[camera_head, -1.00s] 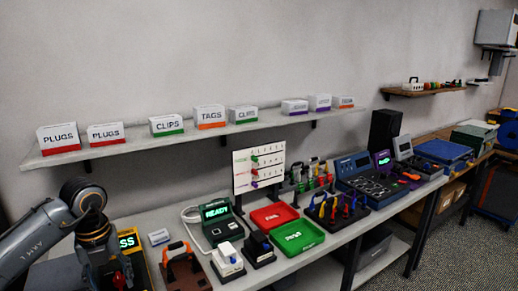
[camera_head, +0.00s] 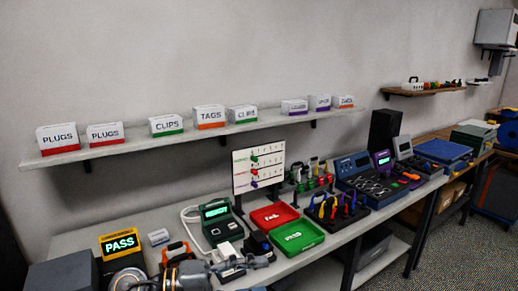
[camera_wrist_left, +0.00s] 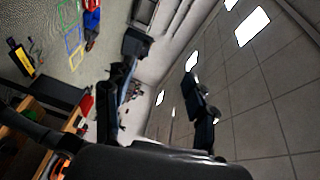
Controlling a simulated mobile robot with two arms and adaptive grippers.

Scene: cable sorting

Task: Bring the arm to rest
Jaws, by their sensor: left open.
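My left arm shows low in the head view, its links lying across the bottom edge in front of the bench. My left gripper (camera_head: 255,263) is at the right end of these links, low in front of the dark stand beside the red tray, and looks small and partly cut off. In the left wrist view my left gripper (camera_wrist_left: 158,78) has its two dark fingers wide apart with nothing between them. That view is tilted, with ceiling lights at the right and floor at the upper left. My right gripper is not in view.
The bench (camera_head: 340,238) holds a PASS display (camera_head: 120,243), a green terminal (camera_head: 216,220), a red tray (camera_head: 274,215), a green tray (camera_head: 298,236) and a rack of coloured tools (camera_head: 336,208). A shelf (camera_head: 200,135) with labelled boxes runs above. Floor is open at the lower right.

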